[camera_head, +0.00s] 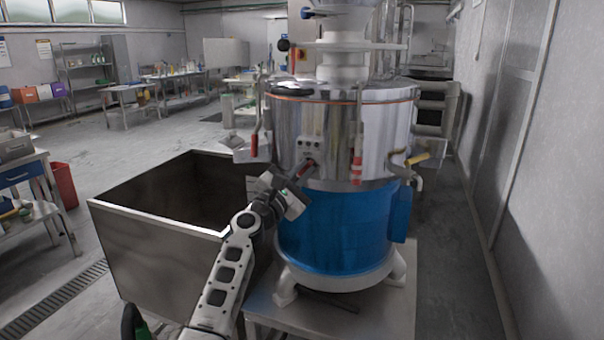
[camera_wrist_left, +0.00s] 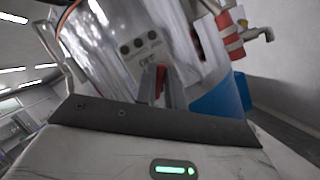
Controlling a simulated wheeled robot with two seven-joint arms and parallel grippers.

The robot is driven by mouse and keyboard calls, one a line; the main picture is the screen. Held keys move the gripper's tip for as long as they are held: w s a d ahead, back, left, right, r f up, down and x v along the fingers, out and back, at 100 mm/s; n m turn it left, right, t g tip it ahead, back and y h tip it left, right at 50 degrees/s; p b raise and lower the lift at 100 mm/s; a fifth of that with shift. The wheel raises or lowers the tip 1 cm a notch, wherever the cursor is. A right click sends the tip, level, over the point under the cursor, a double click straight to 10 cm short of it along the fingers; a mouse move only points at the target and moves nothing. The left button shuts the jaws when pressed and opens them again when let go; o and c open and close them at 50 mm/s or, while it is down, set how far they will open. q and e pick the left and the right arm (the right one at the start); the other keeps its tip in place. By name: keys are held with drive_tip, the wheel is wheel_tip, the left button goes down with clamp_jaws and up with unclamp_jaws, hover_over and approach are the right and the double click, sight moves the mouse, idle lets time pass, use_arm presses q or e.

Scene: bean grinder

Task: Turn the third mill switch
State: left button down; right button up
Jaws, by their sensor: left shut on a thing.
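The mill (camera_head: 340,130) is a shiny metal drum with a blue lower body (camera_head: 335,232), standing on a low metal platform. A small switch panel (camera_head: 311,147) with a row of dark round knobs is on its front. The panel also shows in the left wrist view (camera_wrist_left: 142,50). My left gripper (camera_head: 306,168) is at the mill front just below the panel, shut on a small red part (camera_wrist_left: 160,82). The fingers hide most of that part, and I cannot tell which switch it is. My right gripper is not in view.
A large open metal bin (camera_head: 160,250) stands close on the left. Red-handled levers (camera_head: 357,165) and a yellow-handled tap (camera_head: 416,160) stick out from the mill. A wall (camera_head: 520,150) runs along the right, with a clear floor strip beside it.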

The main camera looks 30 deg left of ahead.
use_arm(q)
drive_tip(key=m+g+h, duration=0.1)
drive_tip(key=m, duration=0.2)
drive_tip(key=m+h, duration=0.1)
drive_tip(key=m, duration=0.2)
drive_tip(key=shift+r+m+g+p, duration=0.1)
drive_tip(key=shift+m+g+p, duration=0.2)
drive_tip(key=shift+g+p, duration=0.1)
drive_tip(key=shift+m+g+p, duration=0.85)
drive_tip(key=shift+m+g, duration=0.05)
drive_tip(key=shift+m, duration=1.3)
drive_tip(key=c, duration=1.5)
unclamp_jaws()
drive_tip(key=shift+f, duration=0.2)
drive_tip(key=shift+s+a+r+b, duration=0.1)
drive_tip(key=shift+s+a+b, duration=0.3)
drive_tip(key=shift+s, duration=2.2)
drive_tip(key=shift+s+a+f+b, duration=0.1)
drive_tip(key=shift+s+a+b, duration=0.3)
drive_tip(key=shift+s, duration=2.25)
drive_tip(key=shift+s+a+r+b, duration=0.1)
drive_tip(key=shift+s+a+b, duration=0.3)
drive_tip(key=shift+s, duration=2.2)
